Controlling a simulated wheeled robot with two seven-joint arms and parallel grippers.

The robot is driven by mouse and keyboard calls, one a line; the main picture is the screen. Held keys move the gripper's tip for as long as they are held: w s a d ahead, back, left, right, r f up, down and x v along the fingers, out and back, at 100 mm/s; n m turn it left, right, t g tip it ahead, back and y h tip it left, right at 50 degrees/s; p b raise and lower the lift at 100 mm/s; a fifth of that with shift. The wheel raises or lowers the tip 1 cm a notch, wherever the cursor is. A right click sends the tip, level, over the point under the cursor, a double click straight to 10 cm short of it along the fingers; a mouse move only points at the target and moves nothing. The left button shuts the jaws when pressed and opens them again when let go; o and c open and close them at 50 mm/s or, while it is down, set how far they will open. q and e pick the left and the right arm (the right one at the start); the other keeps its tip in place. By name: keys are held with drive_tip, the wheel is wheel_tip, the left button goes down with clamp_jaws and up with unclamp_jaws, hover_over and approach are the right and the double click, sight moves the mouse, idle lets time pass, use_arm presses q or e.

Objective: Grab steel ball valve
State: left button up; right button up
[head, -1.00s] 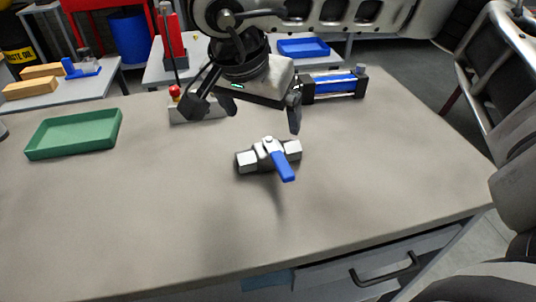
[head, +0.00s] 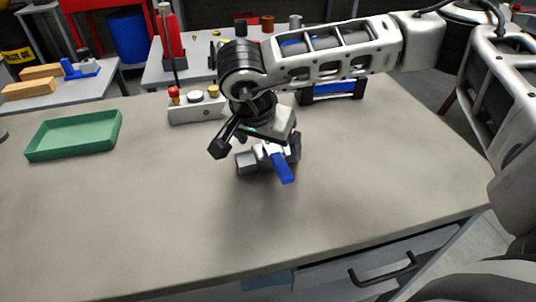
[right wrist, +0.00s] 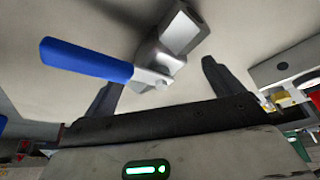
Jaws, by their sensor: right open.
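The steel ball valve (head: 246,162) lies on the grey workbench, its blue lever (head: 282,168) pointing toward the front edge. In the head view my right gripper (head: 268,153) is over the valve and hides part of its body. In the right wrist view the valve body (right wrist: 181,33) and blue lever (right wrist: 87,60) show ahead of the open fingers (right wrist: 160,85). The fingers are apart, and the valve lies between and beyond their tips. I cannot tell whether they touch it. My left gripper is not in view.
A green tray (head: 74,146) sits at the bench's left. A control box with buttons (head: 190,110) stands behind the valve, and a blue cylinder unit (head: 333,88) is behind my right arm. The front and left middle of the bench (head: 150,215) are clear.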

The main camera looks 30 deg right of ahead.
drive_tip(key=c, duration=1.4)
drive_tip(key=shift+r, duration=0.1)
drive_tip(key=shift+c, duration=0.8)
